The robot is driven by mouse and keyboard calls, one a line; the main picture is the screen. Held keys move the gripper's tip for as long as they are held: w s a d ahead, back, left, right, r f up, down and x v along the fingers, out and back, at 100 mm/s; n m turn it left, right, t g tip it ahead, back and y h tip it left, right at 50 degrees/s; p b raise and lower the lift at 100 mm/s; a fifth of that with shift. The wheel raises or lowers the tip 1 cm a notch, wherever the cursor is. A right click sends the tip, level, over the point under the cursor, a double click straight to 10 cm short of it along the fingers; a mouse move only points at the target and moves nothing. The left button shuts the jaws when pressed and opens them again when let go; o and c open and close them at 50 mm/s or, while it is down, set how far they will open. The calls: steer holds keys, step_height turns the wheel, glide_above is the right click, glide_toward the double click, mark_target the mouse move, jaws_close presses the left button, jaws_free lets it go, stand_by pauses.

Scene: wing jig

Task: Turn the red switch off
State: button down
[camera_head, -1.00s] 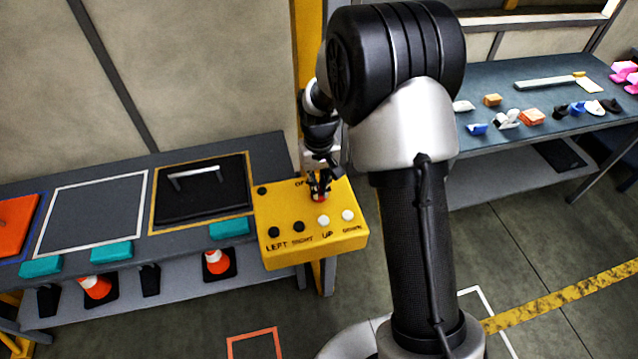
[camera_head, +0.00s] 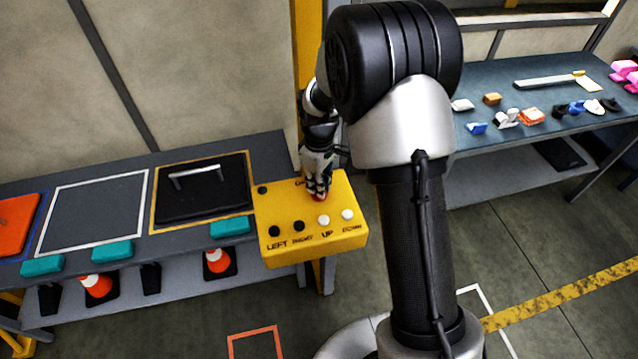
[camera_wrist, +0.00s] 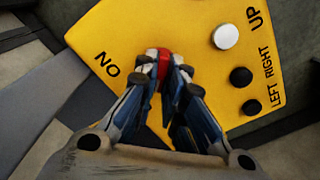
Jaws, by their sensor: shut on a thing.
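The red switch (camera_wrist: 163,58) sits on the yellow control box (camera_wrist: 115,25). My gripper (camera_wrist: 163,72) points down at the box, with its fingertips closed on either side of the switch in the wrist view. In the head view, only a bit of red (camera_head: 318,199) shows beneath my gripper (camera_head: 317,193). The label by the switch in the wrist view reads "NO" from this side. The fingers hide part of the switch and the box face around it.
A white button (camera_wrist: 226,36) and black buttons (camera_wrist: 241,76) lie close to my fingers, labelled UP, RIGHT and LEFT. The box stands at the right end of a grey bench (camera_head: 95,168) with a black handled lid (camera_head: 205,190). Another table (camera_head: 490,75) holds small items.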

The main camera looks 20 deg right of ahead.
steer(key=shift+n, duration=0.3)
steer(key=c, duration=1.7)
jaws_free()
steer(key=shift+r, duration=0.1)
steer(key=shift+r, duration=5.95)
